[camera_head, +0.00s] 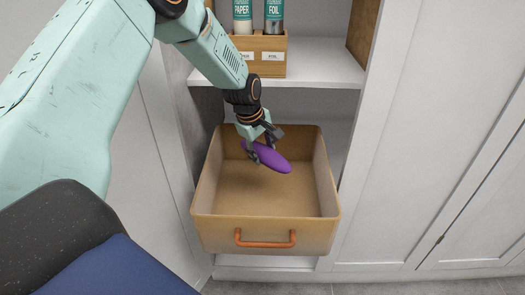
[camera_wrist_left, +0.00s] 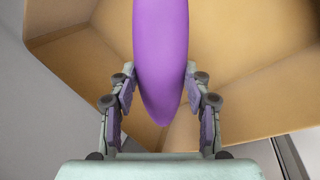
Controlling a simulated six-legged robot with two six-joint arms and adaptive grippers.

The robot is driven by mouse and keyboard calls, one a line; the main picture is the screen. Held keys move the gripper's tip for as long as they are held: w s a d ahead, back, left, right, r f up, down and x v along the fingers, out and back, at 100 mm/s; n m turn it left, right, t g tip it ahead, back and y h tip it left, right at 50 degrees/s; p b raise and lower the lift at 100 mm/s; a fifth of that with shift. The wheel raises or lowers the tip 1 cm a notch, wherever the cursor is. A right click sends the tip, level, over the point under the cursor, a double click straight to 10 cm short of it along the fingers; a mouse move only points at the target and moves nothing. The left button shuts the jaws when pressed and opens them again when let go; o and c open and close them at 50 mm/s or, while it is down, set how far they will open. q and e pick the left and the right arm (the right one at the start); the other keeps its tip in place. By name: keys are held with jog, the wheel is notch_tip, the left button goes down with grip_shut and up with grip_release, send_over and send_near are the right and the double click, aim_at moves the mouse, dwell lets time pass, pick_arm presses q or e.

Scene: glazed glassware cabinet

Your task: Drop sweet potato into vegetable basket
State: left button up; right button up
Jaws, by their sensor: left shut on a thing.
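The purple sweet potato (camera_head: 272,158) is held in my left gripper (camera_head: 262,150), over the inside of the tan vegetable basket (camera_head: 265,232). In the left wrist view, the sweet potato (camera_wrist_left: 160,50) lies between the two fingers of the left gripper (camera_wrist_left: 160,92), its tapered end pointing toward the palm. The basket (camera_wrist_left: 250,40) fills most of the background there. The basket is an open-topped drawer with an orange handle (camera_head: 265,240), and it looks empty inside. I cannot tell the exact height of the sweet potato above its floor. My right gripper is not in view.
A white shelf (camera_head: 320,74) stands above and behind the basket. It holds a wooden box (camera_head: 270,62) with PAPER and FOIL rolls. White cabinet doors (camera_head: 420,130) stand to the right, and a white panel (camera_head: 150,130) is to the left.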

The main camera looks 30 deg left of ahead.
pick_arm(q)
jog(key=shift+d+r, duration=0.1)
jog(key=shift+r, duration=0.05)
jog(key=o, duration=1.5)
jog(key=v, duration=1.1)
jog(key=shift+r, duration=0.45)
jog(key=shift+f, duration=0.15)
